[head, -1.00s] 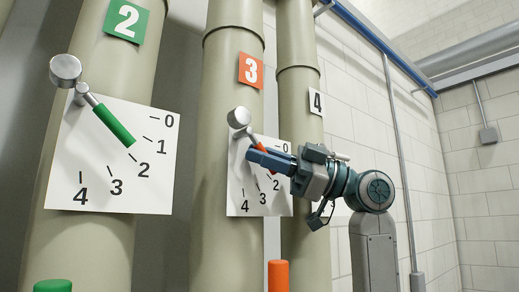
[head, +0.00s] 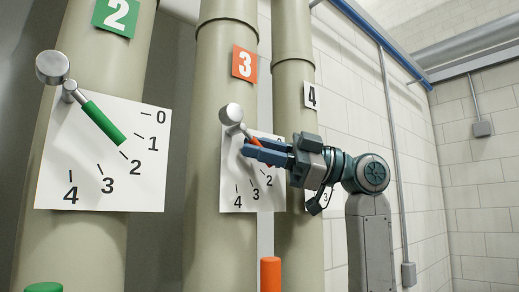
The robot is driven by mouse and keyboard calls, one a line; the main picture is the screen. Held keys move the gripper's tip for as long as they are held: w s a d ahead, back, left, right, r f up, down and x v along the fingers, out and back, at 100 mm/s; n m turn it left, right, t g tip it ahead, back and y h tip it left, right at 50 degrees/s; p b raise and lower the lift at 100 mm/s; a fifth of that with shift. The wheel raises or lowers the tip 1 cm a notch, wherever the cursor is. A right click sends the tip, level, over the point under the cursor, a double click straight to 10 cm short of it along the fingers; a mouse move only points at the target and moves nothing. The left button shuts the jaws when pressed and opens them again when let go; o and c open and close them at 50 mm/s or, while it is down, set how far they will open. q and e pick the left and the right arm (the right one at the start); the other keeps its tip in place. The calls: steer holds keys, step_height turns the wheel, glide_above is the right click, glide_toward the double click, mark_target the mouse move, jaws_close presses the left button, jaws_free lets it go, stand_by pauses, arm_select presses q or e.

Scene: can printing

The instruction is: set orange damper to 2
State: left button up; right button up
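The orange damper has a round grey knob (head: 232,114) and an orange handle (head: 254,140) on the middle pipe, in front of a white scale plate (head: 232,180) marked 0 to 4. The handle slants down to the right, and my fingers hide much of it, so its exact reading is unclear. My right gripper (head: 252,147) is at the handle. Its two blue fingers show apart, with part of the handle between them; contact is unclear. My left gripper is not in view.
A green damper handle (head: 104,122) on the left pipe points near 2 on its own plate (head: 60,160). An orange cylinder (head: 271,275) and a green one (head: 44,288) show at the bottom. Pipe 4 (head: 292,90) stands behind my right gripper.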

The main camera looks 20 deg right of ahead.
steer(key=shift+d+f, duration=0.1)
steer(key=shift+d, duration=0.05)
steer(key=b+v, duration=0.5)
steer(key=v, duration=0.5)
steer(key=shift+d, duration=0.25)
